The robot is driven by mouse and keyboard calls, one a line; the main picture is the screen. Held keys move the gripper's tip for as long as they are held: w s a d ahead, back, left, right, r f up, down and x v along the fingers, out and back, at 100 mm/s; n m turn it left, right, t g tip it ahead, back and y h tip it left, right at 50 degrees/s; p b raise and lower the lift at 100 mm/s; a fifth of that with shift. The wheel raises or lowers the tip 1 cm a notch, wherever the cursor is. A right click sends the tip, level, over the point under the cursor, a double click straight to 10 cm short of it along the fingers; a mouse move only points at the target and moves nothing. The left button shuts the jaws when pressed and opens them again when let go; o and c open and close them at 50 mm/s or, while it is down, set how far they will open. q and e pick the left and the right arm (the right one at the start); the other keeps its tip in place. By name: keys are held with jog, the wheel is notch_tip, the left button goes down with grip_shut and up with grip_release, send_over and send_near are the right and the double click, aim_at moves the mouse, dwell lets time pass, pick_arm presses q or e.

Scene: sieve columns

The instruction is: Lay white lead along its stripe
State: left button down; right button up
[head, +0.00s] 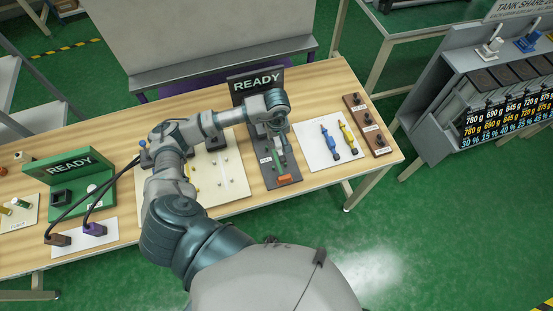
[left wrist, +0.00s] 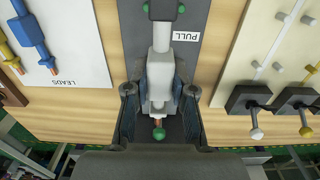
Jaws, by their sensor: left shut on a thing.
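My left gripper (head: 272,133) is over the far part of a dark grey board (head: 283,183) below a READY sign (head: 257,84). In the left wrist view its fingers (left wrist: 160,92) are shut on the white lead (left wrist: 161,62), a pale plug with a copper tip. A green ball (left wrist: 159,134) shows just beyond the tip. The lead lies roughly lengthwise over the grey board; whether it touches is unclear. In the head view my arm hides most of it. A cream board (head: 232,197) with pale stripes (head: 234,165) is left of the grey board.
A white LEADS card (head: 313,158) to the right carries a blue lead (head: 329,143) and a yellow lead (head: 348,138). Beyond it is a brown strip with dark knobs (head: 367,121). A green READY stand (head: 68,170) is at the left. Black clips (left wrist: 248,98) edge the cream board.

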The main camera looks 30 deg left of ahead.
pick_arm(q)
send_over(276, 158)
notch_tip(276, 158, down, 5)
jog(key=shift+f, duration=0.2)
notch_tip(276, 158, down, 4)
jog(key=shift+r+p, duration=0.1)
jog(key=shift+p, duration=0.25)
jog(key=shift+f, duration=0.3)
jog(key=c, duration=1)
grip_release()
jog(key=shift+f, duration=0.1)
